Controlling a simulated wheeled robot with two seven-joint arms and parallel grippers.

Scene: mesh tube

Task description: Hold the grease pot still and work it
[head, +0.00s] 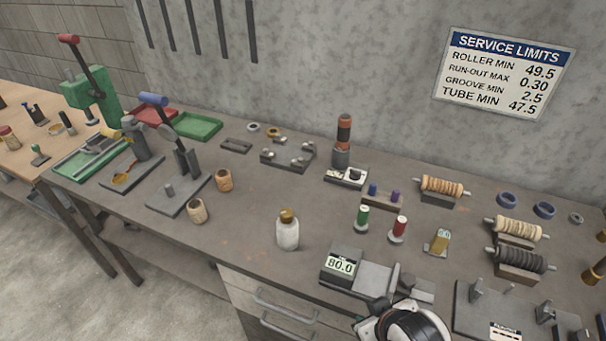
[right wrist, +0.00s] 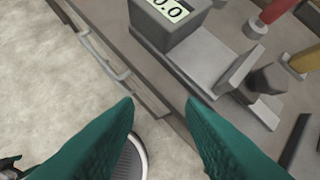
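A whitish jar with a brown cap (head: 288,230) stands upright near the front edge of the bench, left of the grey gauge; it looks like the grease pot, though I see no label. It is not visible in the right wrist view. My right gripper (right wrist: 160,100) shows two teal fingers spread apart with nothing between them. It is over the bench's front edge, near the gauge. In the head view only a white and black part of my right arm shows at the bottom, right of the jar. My left gripper is not in the head view.
The grey gauge reading 80.0 (head: 342,265) stands right of the jar; it also shows in the right wrist view (right wrist: 170,22). Two small wooden cups (head: 198,211) (head: 224,180) stand left of the jar.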

